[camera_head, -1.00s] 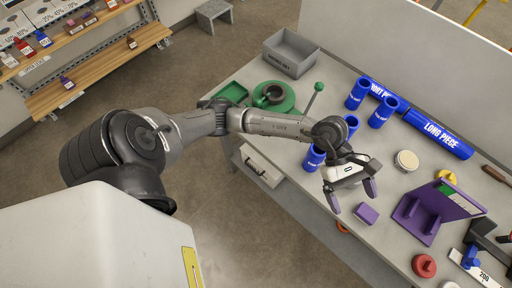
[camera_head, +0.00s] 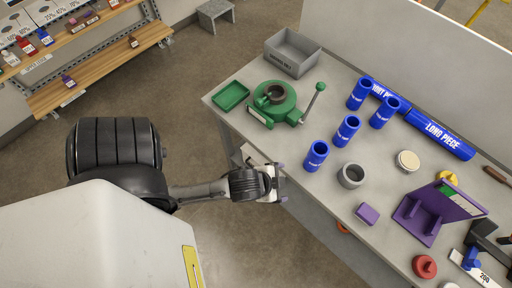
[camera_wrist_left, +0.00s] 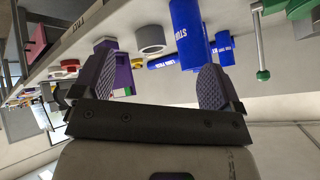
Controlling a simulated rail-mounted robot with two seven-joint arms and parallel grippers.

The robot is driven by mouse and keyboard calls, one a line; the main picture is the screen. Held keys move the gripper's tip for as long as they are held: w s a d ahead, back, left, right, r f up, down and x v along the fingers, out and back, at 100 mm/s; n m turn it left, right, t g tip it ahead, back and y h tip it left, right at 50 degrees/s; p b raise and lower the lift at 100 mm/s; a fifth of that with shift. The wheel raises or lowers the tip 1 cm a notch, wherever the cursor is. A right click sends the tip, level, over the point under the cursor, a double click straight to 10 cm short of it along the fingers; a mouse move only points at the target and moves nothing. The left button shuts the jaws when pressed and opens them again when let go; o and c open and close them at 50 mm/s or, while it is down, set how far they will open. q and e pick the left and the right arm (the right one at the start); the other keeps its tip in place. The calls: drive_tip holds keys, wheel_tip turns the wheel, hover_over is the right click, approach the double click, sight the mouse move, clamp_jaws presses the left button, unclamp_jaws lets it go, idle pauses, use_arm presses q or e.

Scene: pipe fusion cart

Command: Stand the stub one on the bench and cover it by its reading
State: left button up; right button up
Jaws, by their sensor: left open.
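Several blue stubs stand upright on the bench: one nearest me (camera_head: 316,155), one behind it (camera_head: 348,129), and two farther back (camera_head: 360,93) (camera_head: 383,113). Their numbers are too small to read. A grey open-topped ring or cup (camera_head: 351,175) stands right of the nearest stub. A cream disc (camera_head: 408,160), a yellow cap (camera_head: 447,177) and a red cap (camera_head: 425,266) sit farther right. My left gripper (camera_head: 280,183) is open and empty, off the bench's front edge; in the left wrist view its fingers (camera_wrist_left: 155,82) are apart. My right gripper is out of view.
A green clamp with a lever (camera_head: 274,103), a green tray (camera_head: 232,96) and a grey bin (camera_head: 292,52) occupy the bench's left end. A blue long piece (camera_head: 440,135) lies at the back. A purple stand (camera_head: 435,212) and purple block (camera_head: 367,213) are right of the grey ring.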

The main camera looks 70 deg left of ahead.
use_arm(q)
drive_tip(key=s+d+f+n+g+h, duration=0.1)
drive_tip(key=s+f+n+g, duration=0.1)
drive_tip(key=s, duration=0.6)
drive_tip(key=f+g, duration=0.1)
drive_tip(key=g, duration=0.1)
drive_tip(key=shift+s+d+g, duration=0.2)
drive_tip(key=shift+g, duration=0.1)
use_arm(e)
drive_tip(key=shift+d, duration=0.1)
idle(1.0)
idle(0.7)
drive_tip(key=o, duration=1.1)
